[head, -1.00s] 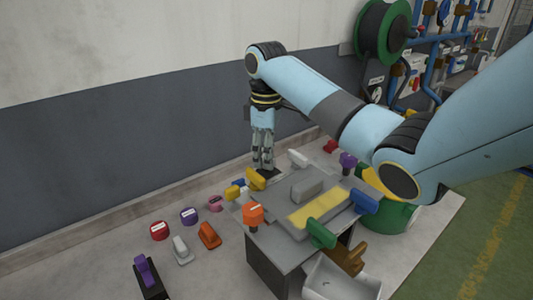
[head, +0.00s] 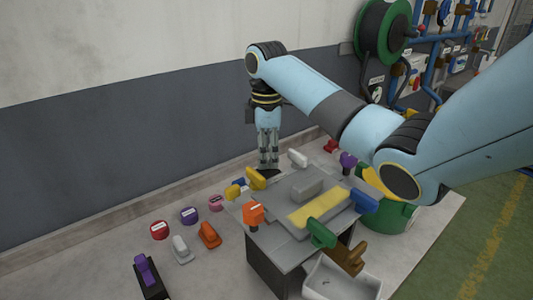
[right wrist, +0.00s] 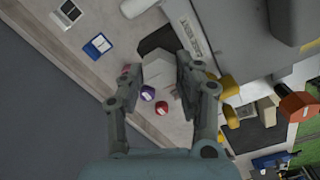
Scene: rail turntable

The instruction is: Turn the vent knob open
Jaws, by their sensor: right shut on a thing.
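My right gripper (head: 268,164) points straight down at the far edge of the grey table, near the wall. In the right wrist view the gripper (right wrist: 163,72) has its two fingers on either side of a pale grey, block-like knob (right wrist: 158,65), and it is shut on it. A dark square base (right wrist: 158,40) shows beside the knob. This looks like the vent knob, but I can read no label on it. In the head view the fingers hide the knob. My left gripper is not in view.
A yellow handle (head: 256,179) stands close to the right gripper. An orange knob (head: 253,214), a green handle (head: 320,233) and a blue handle (head: 364,201) stand around the table. The wall (head: 120,150) is close behind.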

